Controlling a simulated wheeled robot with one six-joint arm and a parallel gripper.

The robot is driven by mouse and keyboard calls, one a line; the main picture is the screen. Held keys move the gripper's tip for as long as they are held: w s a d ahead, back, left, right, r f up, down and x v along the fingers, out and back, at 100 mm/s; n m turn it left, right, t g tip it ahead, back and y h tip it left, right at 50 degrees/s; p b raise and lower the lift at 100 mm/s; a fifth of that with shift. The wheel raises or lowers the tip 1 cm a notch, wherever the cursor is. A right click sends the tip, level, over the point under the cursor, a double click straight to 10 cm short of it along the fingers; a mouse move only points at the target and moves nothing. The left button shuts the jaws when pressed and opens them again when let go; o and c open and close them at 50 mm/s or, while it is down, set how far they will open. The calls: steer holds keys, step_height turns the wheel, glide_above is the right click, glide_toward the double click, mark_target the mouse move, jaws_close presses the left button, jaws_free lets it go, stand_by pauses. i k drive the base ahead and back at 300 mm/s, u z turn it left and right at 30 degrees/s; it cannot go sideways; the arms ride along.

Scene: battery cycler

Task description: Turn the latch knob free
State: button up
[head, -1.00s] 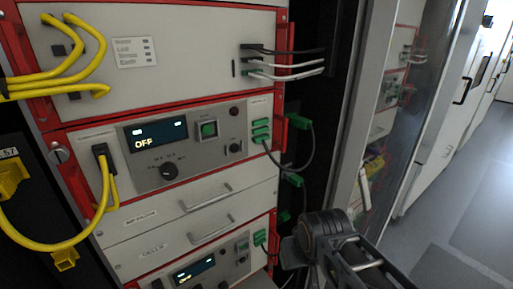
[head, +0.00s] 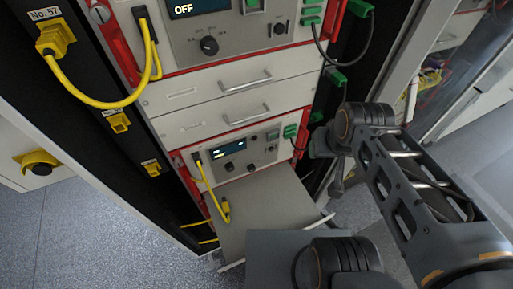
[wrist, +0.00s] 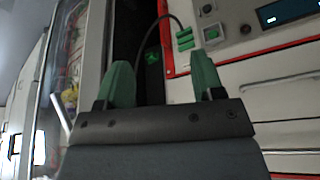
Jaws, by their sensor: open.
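A round slotted silver knob (head: 100,14), which looks like a latch knob, sits on the red left edge of the upper cycler unit. A black pointer knob (head: 209,45) is on that unit's front, under a display reading OFF. I cannot tell from the pictures which one is the task's knob. My gripper (wrist: 162,75) shows in the wrist view with two green fingers, open and empty. It faces the rack's right side, near a green plug and cable. The slotted knob is not visible in the wrist view.
Two handled drawers (head: 245,83) lie under the upper unit. A lower unit (head: 240,145) sits below, with a grey shelf (head: 270,205) jutting out under it. A yellow cable (head: 90,98) hangs at the left. Open floor (head: 75,225) lies at lower left.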

mark_target(178, 162)
steer(key=z, duration=0.05)
steer(key=k, duration=0.5)
steer(key=u, duration=1.3)
steer(key=i, duration=0.4)
steer(key=z, duration=2.05)
steer(key=k, duration=1.3)
steer(key=u, duration=1.95)
steer(key=i, duration=0.5)
steer(key=z, duration=0.05)
